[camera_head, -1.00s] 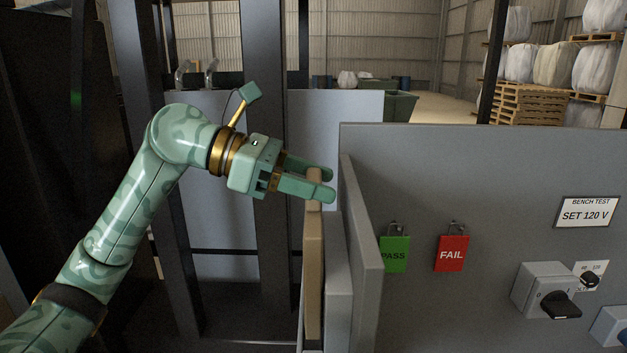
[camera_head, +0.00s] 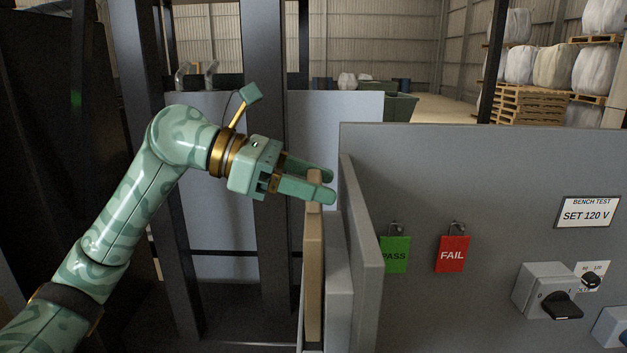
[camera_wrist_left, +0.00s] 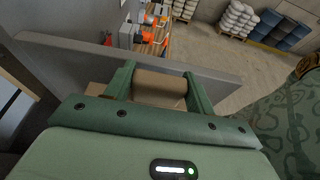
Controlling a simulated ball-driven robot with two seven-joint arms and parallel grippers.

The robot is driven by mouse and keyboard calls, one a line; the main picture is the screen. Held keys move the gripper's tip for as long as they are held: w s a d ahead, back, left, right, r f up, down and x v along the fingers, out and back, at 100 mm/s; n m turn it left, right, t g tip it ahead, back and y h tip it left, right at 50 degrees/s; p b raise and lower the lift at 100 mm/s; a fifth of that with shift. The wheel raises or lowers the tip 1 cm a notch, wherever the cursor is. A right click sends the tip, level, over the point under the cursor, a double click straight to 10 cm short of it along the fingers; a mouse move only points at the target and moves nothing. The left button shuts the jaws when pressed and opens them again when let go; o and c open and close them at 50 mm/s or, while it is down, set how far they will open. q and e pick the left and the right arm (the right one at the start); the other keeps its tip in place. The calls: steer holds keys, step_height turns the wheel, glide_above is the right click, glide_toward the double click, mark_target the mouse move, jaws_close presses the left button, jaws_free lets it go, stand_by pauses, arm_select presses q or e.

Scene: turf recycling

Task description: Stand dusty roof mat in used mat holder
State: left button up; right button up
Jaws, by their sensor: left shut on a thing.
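A thin tan panel, which I take for the dusty roof mat (camera_head: 314,265), stands upright on edge at the left side of the grey bench panel. My left gripper (camera_head: 322,184) is shut on its upper end, one finger on each side. In the left wrist view the tan mat (camera_wrist_left: 160,86) fills the gap between the two fingers of my left gripper (camera_wrist_left: 160,92). The mat's lower part runs down into a narrow grey slotted holder (camera_head: 338,275) beside it. Its bottom edge is hidden. My right gripper is not in view.
A grey bench panel (camera_head: 480,185) stands right of the mat, with a green PASS tag (camera_head: 396,254), a red FAIL tag (camera_head: 453,253) and a rotary switch (camera_head: 548,291). Dark posts (camera_head: 270,230) stand behind my left arm. Pallets and white sacks are far back.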

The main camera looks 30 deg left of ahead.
mark_target(313, 218)
arm_select(q)
steer(key=shift+f+b, duration=2.55)
steer(key=shift+f, duration=0.35)
steer(key=o, duration=1.2)
steer(key=shift+o, duration=0.2)
steer(key=b+v, duration=0.4)
steer(key=v, duration=1.2)
steer(key=shift+a, duration=0.2)
steer(key=shift+s, duration=0.1)
